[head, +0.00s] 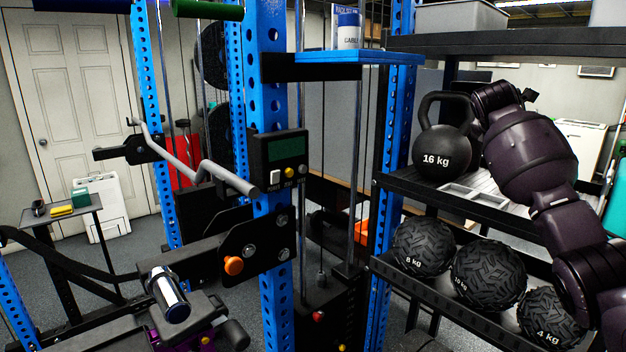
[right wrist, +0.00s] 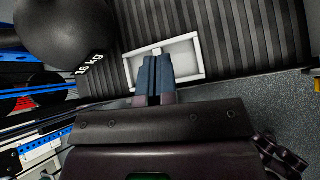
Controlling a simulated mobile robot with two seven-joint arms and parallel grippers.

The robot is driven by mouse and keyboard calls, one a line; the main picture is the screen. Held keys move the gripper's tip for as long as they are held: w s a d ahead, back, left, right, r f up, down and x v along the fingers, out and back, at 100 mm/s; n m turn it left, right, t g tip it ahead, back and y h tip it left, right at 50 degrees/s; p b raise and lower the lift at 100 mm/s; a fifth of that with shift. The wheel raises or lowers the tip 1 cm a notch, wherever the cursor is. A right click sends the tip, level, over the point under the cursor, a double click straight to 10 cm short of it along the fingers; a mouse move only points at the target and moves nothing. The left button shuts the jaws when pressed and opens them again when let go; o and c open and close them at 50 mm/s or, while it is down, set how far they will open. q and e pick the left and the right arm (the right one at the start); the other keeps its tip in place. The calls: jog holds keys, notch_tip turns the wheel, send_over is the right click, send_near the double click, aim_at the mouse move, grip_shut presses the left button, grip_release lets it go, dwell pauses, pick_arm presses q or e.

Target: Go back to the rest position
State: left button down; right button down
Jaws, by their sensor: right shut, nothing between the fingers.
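My right arm (head: 535,155) comes in from the right and reaches over the middle shelf of the black rack. Its hand is mostly hidden behind the arm in the head view, close to the black 16 kg kettlebell (head: 445,150). In the right wrist view my right gripper (right wrist: 154,62) is shut and empty, its dark fingers pointing over a white-rimmed rectangular frame (right wrist: 203,72) on the ribbed shelf. The kettlebell (right wrist: 65,28) stands at the upper left there, apart from the fingers. My left gripper does not show.
Several textured medicine balls (head: 424,243) lie on the rack's lower shelf, below my right arm. A blue power rack (head: 270,180) with a small console (head: 281,160) stands in the middle. A blue shelf (head: 350,57) holds a can (head: 348,28).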

jog(key=w+a+r+m+t+y, duration=0.2)
jog(key=w+a+r+m+t, duration=0.1)
jog(key=a+r+m+t, duration=0.5)
jog(key=s+a+f+m+t+y, duration=0.2)
jog(key=s+a+f+m+y, duration=0.15)
jog(key=f, duration=0.65)
jog(key=s+a+f+m+t+y, duration=0.1)
jog(key=s+a+f+m+y, duration=0.2)
jog(key=f, duration=0.6)
jog(key=s+f+m+g+h, duration=0.2)
jog(key=s+f+m+g, duration=0.4)
jog(key=s+f, duration=3.5)
jog(key=shift+s+m+b, duration=0.35)
jog(key=shift+s+m, duration=0.6)
jog(key=shift+m, duration=0.3)
jog(key=shift+a+f, duration=0.1)
jog(key=shift+a, duration=0.1)
